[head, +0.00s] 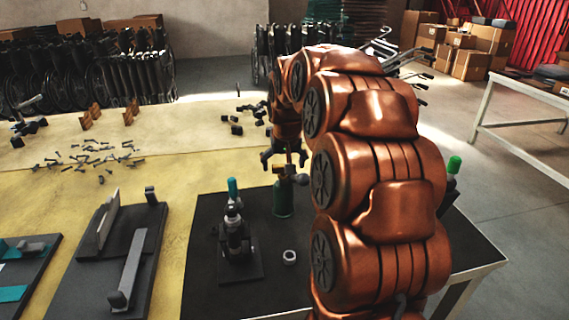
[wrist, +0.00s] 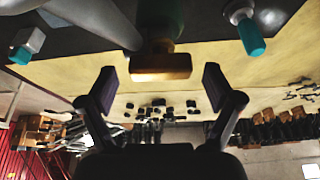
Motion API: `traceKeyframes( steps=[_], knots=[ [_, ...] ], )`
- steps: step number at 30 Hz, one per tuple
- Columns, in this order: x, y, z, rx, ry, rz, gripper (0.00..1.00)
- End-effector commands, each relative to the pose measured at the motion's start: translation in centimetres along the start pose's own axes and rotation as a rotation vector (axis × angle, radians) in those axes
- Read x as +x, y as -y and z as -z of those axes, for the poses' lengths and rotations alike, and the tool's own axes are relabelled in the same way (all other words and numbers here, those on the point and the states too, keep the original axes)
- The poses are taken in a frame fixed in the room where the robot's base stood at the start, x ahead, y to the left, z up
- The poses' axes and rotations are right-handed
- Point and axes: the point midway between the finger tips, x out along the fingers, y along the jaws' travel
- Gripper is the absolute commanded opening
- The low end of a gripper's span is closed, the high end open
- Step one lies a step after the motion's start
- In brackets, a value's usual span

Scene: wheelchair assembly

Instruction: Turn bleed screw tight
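My gripper (head: 285,157) points down above a green cylinder (head: 284,202) on the black mat. A brass-coloured block (wrist: 160,66) sits at the cylinder's top end; I cannot tell for sure whether it is the bleed screw. In the wrist view, which looks upside down, my gripper (wrist: 157,88) is open. Its two dark fingers stand wide apart on either side of the block, with visible gaps and no contact. The block's far side and its joint to the cylinder are hidden.
A dark fixture with a teal-topped part (head: 232,187) stands left of the cylinder. A white ring (head: 289,257) lies in front. A green-capped item (head: 453,166) stands right, behind my arm. Grey brackets (head: 122,265) lie left; small loose bolts (head: 95,155) lie farther back.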

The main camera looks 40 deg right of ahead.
Motion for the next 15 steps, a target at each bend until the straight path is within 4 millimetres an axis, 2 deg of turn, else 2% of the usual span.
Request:
traceKeyframes(
  steps=[9,15],
  knots=[
    [-0.2,0.0,0.0,-0.001,0.000,0.000,0.92],
    [-2.2,0.0,0.1,-0.001,-0.005,0.001,0.92]
  ],
)
